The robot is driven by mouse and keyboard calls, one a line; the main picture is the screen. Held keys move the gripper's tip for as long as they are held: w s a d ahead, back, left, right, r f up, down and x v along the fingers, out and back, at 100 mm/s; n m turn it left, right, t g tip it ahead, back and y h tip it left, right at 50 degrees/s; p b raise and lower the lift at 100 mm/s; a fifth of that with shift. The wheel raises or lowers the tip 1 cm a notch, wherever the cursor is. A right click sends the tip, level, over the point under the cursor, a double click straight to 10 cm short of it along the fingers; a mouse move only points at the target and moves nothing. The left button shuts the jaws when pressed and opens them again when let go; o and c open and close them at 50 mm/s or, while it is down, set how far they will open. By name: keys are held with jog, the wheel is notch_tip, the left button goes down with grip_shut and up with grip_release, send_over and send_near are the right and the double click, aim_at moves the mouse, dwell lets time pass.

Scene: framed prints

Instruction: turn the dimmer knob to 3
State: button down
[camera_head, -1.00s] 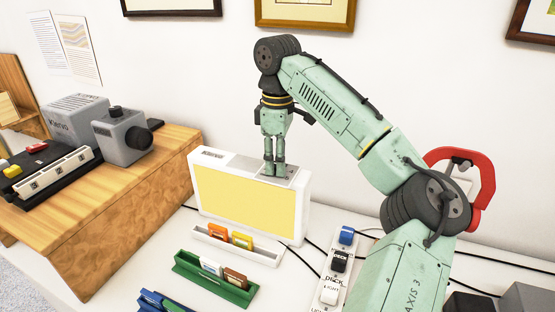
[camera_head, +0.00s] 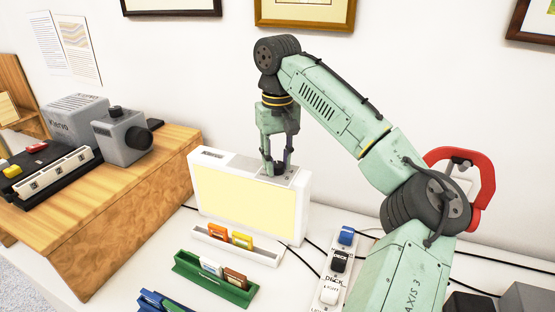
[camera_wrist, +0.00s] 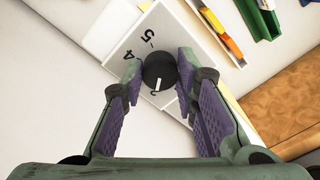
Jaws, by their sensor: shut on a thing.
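The dimmer knob (camera_wrist: 160,68) is black and round, with a white pointer line, on a grey plate (camera_wrist: 118,60). The numbers 5 and 4 show on the plate; a further mark by the pointer is partly hidden, so I cannot read the setting. My gripper (camera_wrist: 160,76) is shut on the knob, with one purple-padded finger at each side. In the head view my gripper (camera_head: 277,170) points down onto the top of the white light box (camera_head: 302,215), whose front panel (camera_head: 245,203) glows pale cream. The knob is hard to make out there between the fingers.
A white slide holder (camera_head: 265,257) and a green one (camera_head: 205,282) stand before the box. A power strip (camera_head: 330,290) with switches is to the right. A projector (camera_head: 122,135) sits on a wooden stand (camera_head: 130,200) at left. Cables cross the table.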

aim_at(277, 164)
jog(key=m, duration=0.4)
jog(key=shift+m, duration=0.3)
jog(key=m, duration=0.4)
jog(key=shift+m, duration=0.4)
jog(key=c, duration=1.2)
grip_release()
jog(key=shift+c, duration=0.2)
notch_tip(277, 164, up, 12)
